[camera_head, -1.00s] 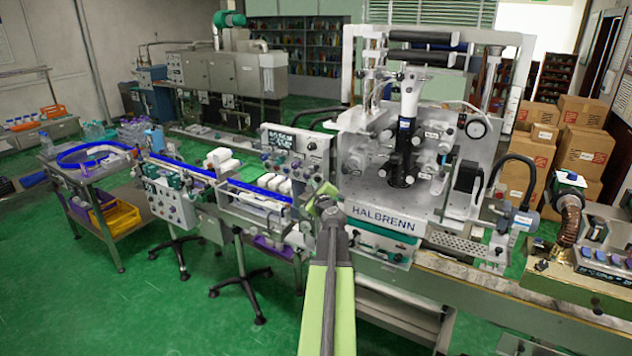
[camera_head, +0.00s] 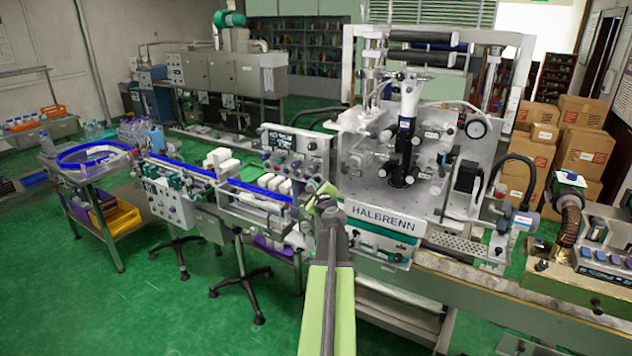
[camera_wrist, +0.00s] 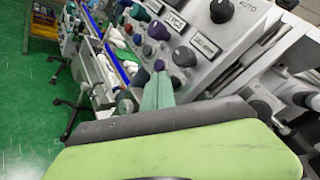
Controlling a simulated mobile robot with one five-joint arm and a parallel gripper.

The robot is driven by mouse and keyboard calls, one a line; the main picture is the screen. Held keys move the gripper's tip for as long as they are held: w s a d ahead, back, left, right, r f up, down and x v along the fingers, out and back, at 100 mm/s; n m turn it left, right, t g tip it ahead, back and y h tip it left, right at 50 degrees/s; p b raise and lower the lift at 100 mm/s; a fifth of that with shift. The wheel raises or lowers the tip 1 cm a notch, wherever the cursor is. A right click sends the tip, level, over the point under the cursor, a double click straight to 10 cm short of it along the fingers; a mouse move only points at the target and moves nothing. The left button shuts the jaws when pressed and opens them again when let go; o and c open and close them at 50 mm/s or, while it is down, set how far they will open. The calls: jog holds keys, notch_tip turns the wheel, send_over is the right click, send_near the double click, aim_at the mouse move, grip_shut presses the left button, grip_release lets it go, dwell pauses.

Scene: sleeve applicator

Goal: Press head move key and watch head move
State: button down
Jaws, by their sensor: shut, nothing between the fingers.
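My gripper (camera_head: 325,200) is in front of the labelling machine marked HALBRENN (camera_head: 384,217), by the right end of the conveyor. Its green fingertips (camera_wrist: 158,92) are shut and empty in the wrist view. The panel also shows in the head view (camera_head: 296,150). The machine's black-and-white head (camera_head: 405,130) stands upright.
A conveyor with blue rails (camera_head: 265,190) runs left of my gripper and carries white items. Cardboard boxes (camera_head: 585,150) stand at the back right. A bench with a control box (camera_head: 602,262) is at the right. The green floor at the front left is open.

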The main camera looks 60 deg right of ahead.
jog(key=shift+d, duration=0.45)
jog(key=shift+d, duration=0.45)
dwell(0.5)
dwell(0.4)
jog(key=shift+a, duration=0.85)
jog(key=a, duration=0.5)
dwell(0.6)
